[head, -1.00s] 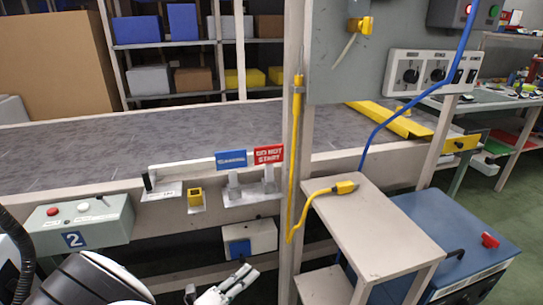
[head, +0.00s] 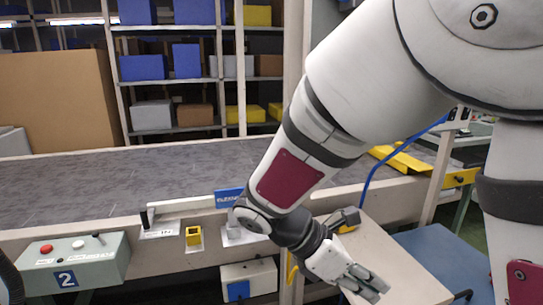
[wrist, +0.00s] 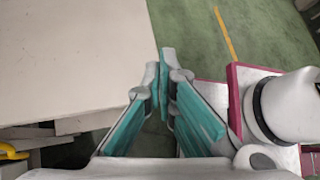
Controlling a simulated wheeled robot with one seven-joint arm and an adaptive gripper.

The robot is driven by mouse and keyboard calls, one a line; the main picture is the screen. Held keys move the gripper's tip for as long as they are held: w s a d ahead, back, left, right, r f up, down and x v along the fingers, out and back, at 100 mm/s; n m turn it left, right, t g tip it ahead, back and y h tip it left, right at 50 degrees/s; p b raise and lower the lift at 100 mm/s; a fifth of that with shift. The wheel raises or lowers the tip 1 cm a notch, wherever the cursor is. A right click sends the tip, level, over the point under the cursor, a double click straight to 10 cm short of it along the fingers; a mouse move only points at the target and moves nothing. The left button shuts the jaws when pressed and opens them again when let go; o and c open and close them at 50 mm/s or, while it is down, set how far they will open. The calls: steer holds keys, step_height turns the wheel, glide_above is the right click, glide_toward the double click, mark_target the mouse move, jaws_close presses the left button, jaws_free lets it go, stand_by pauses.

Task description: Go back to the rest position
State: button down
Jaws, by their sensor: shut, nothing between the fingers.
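My gripper (head: 368,284) is at the lower right of centre in the head view, at the end of my arm, which reaches down from the upper right. It is over the small beige table (head: 410,270) or in front of it; the gap is hard to judge. In the wrist view, the teal-padded fingers of my gripper (wrist: 161,65) are closed together and nothing is held. The beige tabletop (wrist: 70,60) lies left of them, with green floor (wrist: 205,45) beyond.
A long grey conveyor (head: 110,185) runs behind. A control box (head: 78,262) marked 2 is at left; a blue sign (head: 228,198) and yellow holder (head: 193,236) are on the rail. A blue cabinet (head: 435,250) stands right of the table. My arm hides the upright panel.

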steer(key=s+d+r+m+t+y, duration=0.1)
steer(key=s+d+r+m+y, duration=0.3)
steer(key=s+m, duration=0.6)
steer(key=s+a+r+m+t+y, duration=0.1)
steer(key=s+r+m+y, duration=0.1)
steer(key=s+m+y, duration=0.65)
step_height(320, 180, up, 22)
steer(key=s+m+t+h+p, duration=0.1)
steer(key=s+t+h+p, duration=0.1)
steer(key=p, duration=1.8)
steer(key=shift+s+a+f+t, duration=0.15)
steer(key=shift+a+f+t, duration=0.1)
steer(key=shift+t, duration=0.45)
